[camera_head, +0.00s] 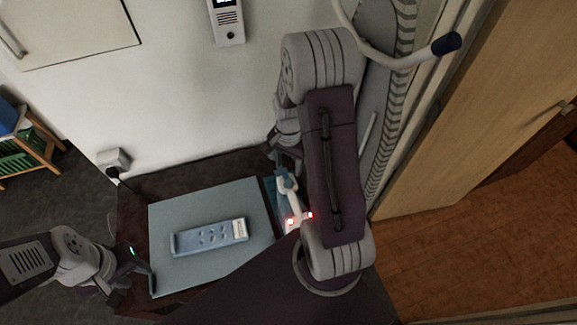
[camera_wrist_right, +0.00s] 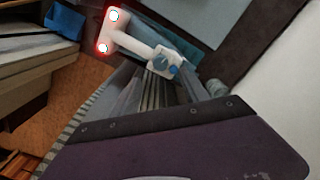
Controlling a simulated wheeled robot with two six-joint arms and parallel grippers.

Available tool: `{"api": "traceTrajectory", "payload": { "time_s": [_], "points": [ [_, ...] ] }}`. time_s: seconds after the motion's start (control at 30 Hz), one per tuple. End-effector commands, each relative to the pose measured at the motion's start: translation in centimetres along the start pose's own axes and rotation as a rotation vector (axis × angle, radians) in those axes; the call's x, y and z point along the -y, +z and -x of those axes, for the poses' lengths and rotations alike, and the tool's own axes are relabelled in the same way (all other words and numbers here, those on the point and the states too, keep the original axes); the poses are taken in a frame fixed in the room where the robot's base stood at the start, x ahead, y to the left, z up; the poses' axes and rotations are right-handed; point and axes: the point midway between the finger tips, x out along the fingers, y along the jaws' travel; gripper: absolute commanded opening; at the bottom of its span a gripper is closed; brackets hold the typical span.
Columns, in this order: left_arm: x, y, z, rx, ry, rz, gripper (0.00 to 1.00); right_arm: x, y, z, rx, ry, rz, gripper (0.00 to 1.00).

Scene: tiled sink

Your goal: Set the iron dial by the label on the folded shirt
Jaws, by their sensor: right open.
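A blue-grey folded shirt (camera_head: 200,238) lies on the pale board, with a small white label (camera_head: 240,229) at its right end; the label is too small to read. The iron (camera_head: 290,196) is to the right of the board, partly hidden by my right arm, with red lights at its lower end. In the right wrist view its pale handle (camera_wrist_right: 130,41) and a blue knob-like part (camera_wrist_right: 167,67) show. My right gripper (camera_head: 284,158) is open, close to the iron's upper end. My left gripper (camera_head: 143,268) is at the board's left edge, away from the shirt; its jaw gap is unclear.
The pale board (camera_head: 171,279) lies on a dark table (camera_head: 134,205). A wall socket with a plug (camera_head: 114,162) is behind it on the left. A wall device (camera_head: 226,22) hangs above. A wooden door (camera_head: 465,110) is on the right. The board around the shirt is clear.

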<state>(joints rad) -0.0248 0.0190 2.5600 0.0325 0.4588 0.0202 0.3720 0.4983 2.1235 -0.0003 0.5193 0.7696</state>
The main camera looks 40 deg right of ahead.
Motion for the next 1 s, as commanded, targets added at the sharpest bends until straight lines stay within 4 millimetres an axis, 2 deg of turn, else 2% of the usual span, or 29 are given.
{"api": "traceTrajectory", "payload": {
  "time_s": [0.07, 0.17, 0.37, 0.5, 0.57, 0.63, 0.83, 1.0],
  "points": [
    [0.0, 0.0, 0.0, 0.000, 0.000, 0.000, 0.36, 0.0, 0.0, 0.0, 0.000, 0.000, 0.006, 0.53],
    [0.0, 0.0, 0.0, 0.000, 0.000, 0.000, 0.36, 0.1, -0.1, 0.0, -0.005, -0.004, 0.130, 0.53],
    [0.0, -0.1, 0.7, 0.000, 0.000, 0.000, 0.36, 0.9, -1.0, 0.0, -0.050, -0.019, 0.816, 0.53],
    [-0.1, -0.3, 2.6, 0.000, 0.000, 0.000, 0.36, 0.9, -1.0, 0.2, -0.051, -0.008, 1.236, 0.53],
    [-0.1, -0.4, 4.2, 0.000, 0.000, 0.000, 0.36, 0.7, -0.7, 0.6, -0.034, -0.003, 1.346, 0.53],
    [-0.1, -0.5, 4.9, -0.001, 0.000, 0.000, 0.36, 0.2, -0.2, 0.4, -0.005, -0.001, 1.342, 0.53],
    [-0.1, -0.5, 4.6, 0.000, 0.000, 0.000, 0.36, 0.1, -0.1, -0.5, 0.003, 0.000, 1.339, 0.53],
    [-0.1, -0.5, 5.1, 0.000, 0.000, 0.000, 0.36, 0.0, 0.0, -3.4, 0.008, 0.001, 1.338, 0.53]
  ]
}}
